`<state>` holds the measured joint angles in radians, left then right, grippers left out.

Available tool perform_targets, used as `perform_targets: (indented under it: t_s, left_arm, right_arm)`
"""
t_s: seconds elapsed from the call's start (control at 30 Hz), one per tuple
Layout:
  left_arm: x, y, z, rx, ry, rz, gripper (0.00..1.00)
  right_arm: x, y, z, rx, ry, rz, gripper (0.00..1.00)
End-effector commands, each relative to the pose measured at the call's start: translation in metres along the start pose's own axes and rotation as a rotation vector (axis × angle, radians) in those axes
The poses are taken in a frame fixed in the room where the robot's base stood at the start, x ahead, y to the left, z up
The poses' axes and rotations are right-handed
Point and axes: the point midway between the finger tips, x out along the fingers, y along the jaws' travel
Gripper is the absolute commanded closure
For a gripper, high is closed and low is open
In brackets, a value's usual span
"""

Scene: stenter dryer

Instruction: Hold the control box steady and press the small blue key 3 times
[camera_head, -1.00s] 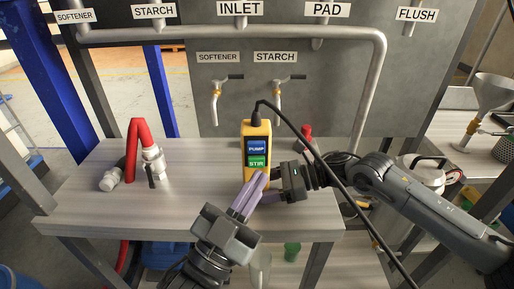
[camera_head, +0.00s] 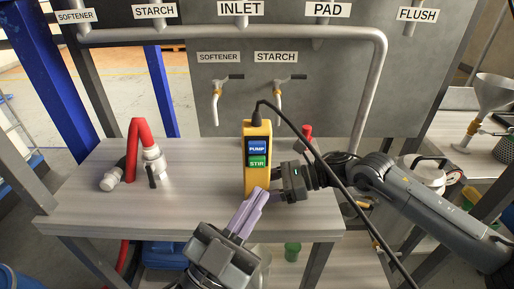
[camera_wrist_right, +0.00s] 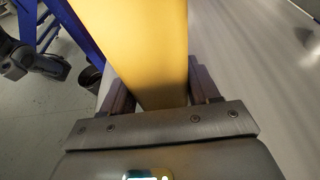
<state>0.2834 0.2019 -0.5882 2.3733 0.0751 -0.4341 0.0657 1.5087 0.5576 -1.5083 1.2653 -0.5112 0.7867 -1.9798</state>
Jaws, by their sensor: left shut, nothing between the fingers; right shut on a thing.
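The yellow control box (camera_head: 245,178) is upright at the middle of the table, with a black cable from its top. Its blue key (camera_head: 257,147), marked PUMP, sits above a green key (camera_head: 257,161) marked STIR. My right gripper (camera_head: 274,187) is shut on the box's lower part from the right; the right wrist view shows the yellow body (camera_wrist_right: 150,45) between its fingers. My left gripper (camera_head: 262,193) is shut and empty. Its purple fingertips are in front of the box's lower end, below both keys. Whether they touch the box is unclear.
The black cable (camera_head: 312,146) runs from the box across my right arm. A red hose piece with grey fittings (camera_head: 152,160) lies on the table's left. Taps (camera_head: 215,100) hang from the panel behind. The table between hose and box is clear.

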Motion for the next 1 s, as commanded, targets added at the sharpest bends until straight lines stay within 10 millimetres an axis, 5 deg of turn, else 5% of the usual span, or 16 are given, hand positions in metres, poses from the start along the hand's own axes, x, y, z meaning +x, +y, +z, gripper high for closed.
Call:
perform_targets:
  t_s: [1.0]
  left_arm:
    - [0.06, -0.044, 0.043, 0.001, 0.0, 0.0, 1.0]
  right_arm:
    - [0.0, 0.0, 0.0, 0.0, 0.0, 0.0, 0.57]
